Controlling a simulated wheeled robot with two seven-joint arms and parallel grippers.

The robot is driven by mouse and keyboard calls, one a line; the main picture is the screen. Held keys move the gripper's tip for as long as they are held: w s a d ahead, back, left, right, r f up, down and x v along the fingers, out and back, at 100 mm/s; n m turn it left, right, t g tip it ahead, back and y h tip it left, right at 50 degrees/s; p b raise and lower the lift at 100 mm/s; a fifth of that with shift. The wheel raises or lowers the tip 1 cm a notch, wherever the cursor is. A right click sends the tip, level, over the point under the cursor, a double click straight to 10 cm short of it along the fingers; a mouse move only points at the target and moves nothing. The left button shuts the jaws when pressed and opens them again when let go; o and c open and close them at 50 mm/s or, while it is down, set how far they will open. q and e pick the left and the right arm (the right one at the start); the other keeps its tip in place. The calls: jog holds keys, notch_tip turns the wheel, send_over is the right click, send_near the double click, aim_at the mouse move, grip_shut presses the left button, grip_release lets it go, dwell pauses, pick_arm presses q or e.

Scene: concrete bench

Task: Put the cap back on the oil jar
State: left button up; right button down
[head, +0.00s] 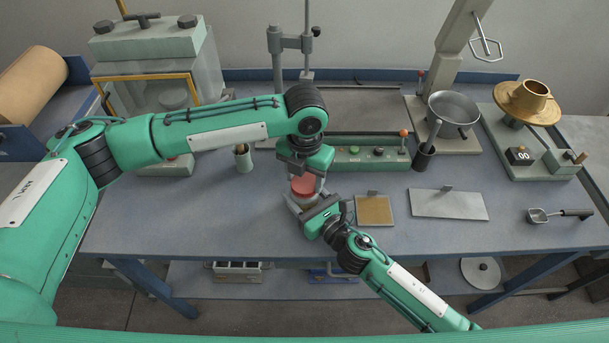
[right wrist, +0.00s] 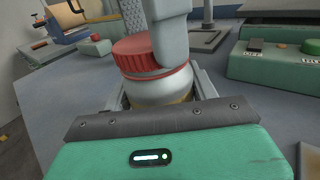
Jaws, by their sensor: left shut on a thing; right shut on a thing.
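The oil jar is a short pale jar (right wrist: 160,92) with amber contents low down, upright over the bench. Its red ribbed cap (right wrist: 138,52) sits at the jar's mouth; the cap also shows in the head view (head: 304,186). A thin red line runs around the jar just under the cap; I cannot tell whether the cap is fully seated. My left gripper (head: 306,179) comes from above and is shut on the cap, one grey finger hiding its right side. My right gripper (head: 308,203) is shut around the jar body from the front, hiding its lower part.
A green control box (head: 365,152) stands behind the jar. A tan square plate (head: 374,210) and a grey plate (head: 448,204) lie to the right. A grey cup (head: 243,158) stands to the left. A metal scoop (head: 558,215) lies far right. The front left bench is clear.

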pick_arm(q)
jog(key=m, duration=0.7)
jog(key=o, duration=0.9)
jog(key=shift+o, duration=0.2)
jog(key=shift+r, duration=0.1)
jog(key=shift+r, duration=2.15)
jog(key=shift+c, duration=0.4)
